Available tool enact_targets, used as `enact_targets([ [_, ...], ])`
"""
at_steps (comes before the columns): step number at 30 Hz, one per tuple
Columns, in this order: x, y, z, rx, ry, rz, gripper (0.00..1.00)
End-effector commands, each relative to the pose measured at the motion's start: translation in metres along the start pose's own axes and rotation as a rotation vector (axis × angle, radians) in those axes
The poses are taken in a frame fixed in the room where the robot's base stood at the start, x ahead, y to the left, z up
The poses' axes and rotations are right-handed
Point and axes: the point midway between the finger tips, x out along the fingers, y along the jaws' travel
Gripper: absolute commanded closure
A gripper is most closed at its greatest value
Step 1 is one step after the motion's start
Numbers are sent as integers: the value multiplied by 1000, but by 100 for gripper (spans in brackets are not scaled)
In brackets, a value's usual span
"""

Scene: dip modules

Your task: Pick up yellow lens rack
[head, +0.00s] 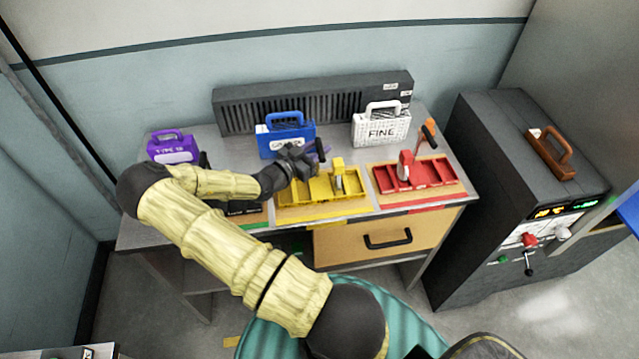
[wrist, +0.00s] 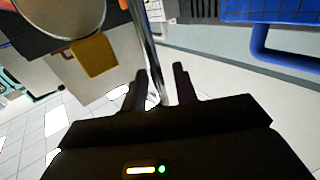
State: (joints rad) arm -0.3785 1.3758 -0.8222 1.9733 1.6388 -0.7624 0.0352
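In the wrist view the two dark fingers (wrist: 160,84) stand apart. A silver strip shows between them; I cannot tell what it belongs to or how near it is. The forearm and wrist hide part of the table left of the rack.
A red rack (head: 430,176) lies to the right on its own mat. Behind stand a purple case (head: 172,150), a blue case (head: 285,140) and a white case marked FINE (head: 380,128). A dark grille (head: 240,112) backs the table; a grey cabinet (head: 480,150) stands right.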

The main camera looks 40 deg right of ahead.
Motion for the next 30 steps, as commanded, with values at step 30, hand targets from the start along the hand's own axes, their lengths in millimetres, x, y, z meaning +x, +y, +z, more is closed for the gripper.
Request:
enact_targets([
  [30,-1,0,0,0,0,0,100],
])
